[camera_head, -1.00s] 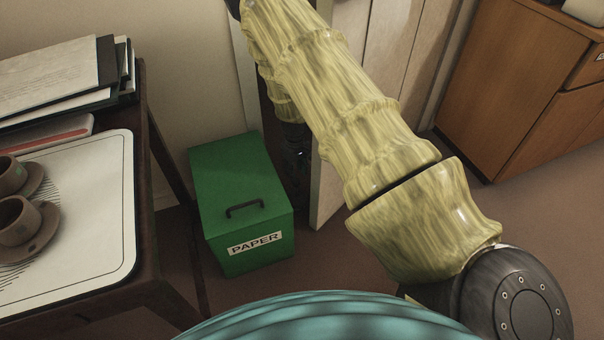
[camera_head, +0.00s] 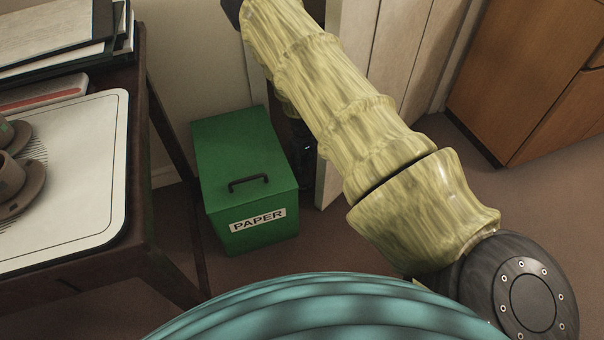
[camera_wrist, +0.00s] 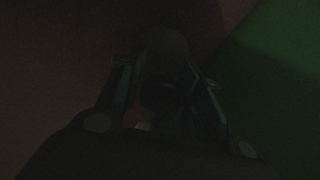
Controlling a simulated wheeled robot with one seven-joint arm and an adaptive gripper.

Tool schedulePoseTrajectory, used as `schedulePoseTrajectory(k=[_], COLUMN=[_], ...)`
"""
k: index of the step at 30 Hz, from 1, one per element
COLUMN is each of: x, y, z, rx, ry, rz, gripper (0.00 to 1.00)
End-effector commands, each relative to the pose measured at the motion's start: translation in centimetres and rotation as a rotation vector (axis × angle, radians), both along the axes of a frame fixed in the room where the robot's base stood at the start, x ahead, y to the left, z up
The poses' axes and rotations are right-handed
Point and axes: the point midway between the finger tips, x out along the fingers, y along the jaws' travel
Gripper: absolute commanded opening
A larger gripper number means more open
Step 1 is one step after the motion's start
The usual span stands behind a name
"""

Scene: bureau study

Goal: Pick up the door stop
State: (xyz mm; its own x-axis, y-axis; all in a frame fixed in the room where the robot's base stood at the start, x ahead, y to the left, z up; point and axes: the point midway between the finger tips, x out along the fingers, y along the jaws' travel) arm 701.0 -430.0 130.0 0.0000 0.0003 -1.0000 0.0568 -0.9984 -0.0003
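In the wrist view, which is very dark, my gripper (camera_wrist: 160,72) has its two fingers spread apart, pointing down toward the brown floor. A dim, rounded dark shape (camera_wrist: 162,95) lies between the fingers; it may be the door stop, but its outline is too dark to be sure. I see a gap between it and each finger, and no clear contact. In the head view the door stop is not visible, and my gripper is mostly hidden behind my yellow-green arm, low beside the green bin.
A green paper bin (camera_head: 246,190) stands right beside the gripper; its side also fills the right of the wrist view (camera_wrist: 275,85). A dark table (camera_head: 160,235) with a tray (camera_head: 85,185) and cups is at left. A wooden cabinet (camera_head: 530,85) stands at right. Floor between is clear.

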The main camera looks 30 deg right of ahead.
Motion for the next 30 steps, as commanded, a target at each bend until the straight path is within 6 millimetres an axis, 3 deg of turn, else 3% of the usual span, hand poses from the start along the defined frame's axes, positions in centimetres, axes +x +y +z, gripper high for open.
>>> schedulePoseTrajectory(k=[6, 16, 22, 30], x=[0.0, 0.0, 0.0, 0.0], y=[0.0, 0.0, 0.0, 0.0], z=[-2.4, -2.6, -2.6, -2.6], rx=[0.000, 0.000, 0.000, 0.000], ry=[0.000, -0.001, -0.001, -0.001], rz=[0.000, 0.001, 0.001, 0.000], gripper=[0.36, 0.36, 0.01, 0.00])
